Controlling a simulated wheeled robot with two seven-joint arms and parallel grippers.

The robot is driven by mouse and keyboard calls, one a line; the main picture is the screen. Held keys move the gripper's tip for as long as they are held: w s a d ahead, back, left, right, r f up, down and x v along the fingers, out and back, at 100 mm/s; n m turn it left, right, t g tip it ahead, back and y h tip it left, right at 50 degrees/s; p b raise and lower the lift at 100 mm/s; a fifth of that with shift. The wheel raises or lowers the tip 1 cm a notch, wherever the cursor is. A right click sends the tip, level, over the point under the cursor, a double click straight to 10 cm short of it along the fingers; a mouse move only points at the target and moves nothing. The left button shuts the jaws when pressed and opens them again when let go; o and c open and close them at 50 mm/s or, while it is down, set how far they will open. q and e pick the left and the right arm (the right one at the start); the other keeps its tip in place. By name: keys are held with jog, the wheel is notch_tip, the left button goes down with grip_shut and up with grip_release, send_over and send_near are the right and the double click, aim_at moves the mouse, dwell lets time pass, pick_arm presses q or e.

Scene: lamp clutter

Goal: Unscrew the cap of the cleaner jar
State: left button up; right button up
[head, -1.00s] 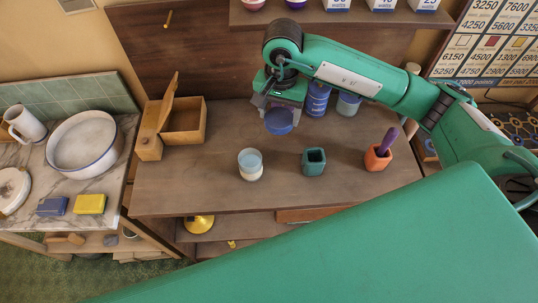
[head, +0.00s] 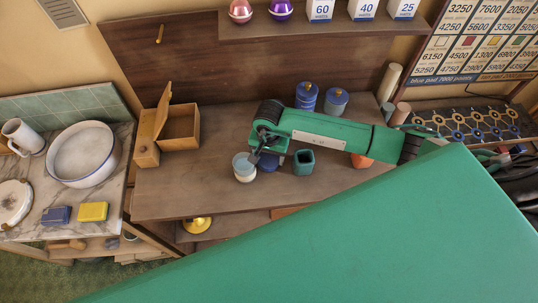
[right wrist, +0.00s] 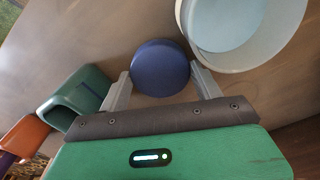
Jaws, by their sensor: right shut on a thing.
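The jar that I take for the cleaner jar (head: 244,174) stands upright on the wooden bench, white with a light blue round top surface. It also shows at the upper right of the right wrist view (right wrist: 240,35), apparently uncapped. My right gripper (head: 268,156) is beside the jar, on its right, in the head view. It is shut on a round dark blue cap (right wrist: 160,68), with a finger on each side. The cap (head: 268,163) is off the jar, low over or on the bench; I cannot tell which. My left gripper is not in view.
A teal square cup (head: 304,161) stands just right of the cap. An orange cup (head: 361,161) is partly behind my arm. Two lidded jars, blue (head: 306,98) and grey-blue (head: 336,102), stand behind. An open wooden box (head: 180,130) is at left. The bench front is clear.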

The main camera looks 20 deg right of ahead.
jog(key=shift+f, duration=0.7)
jog(key=shift+f, duration=0.2)
jog(key=o, duration=1.1)
jog(key=shift+r, duration=0.1)
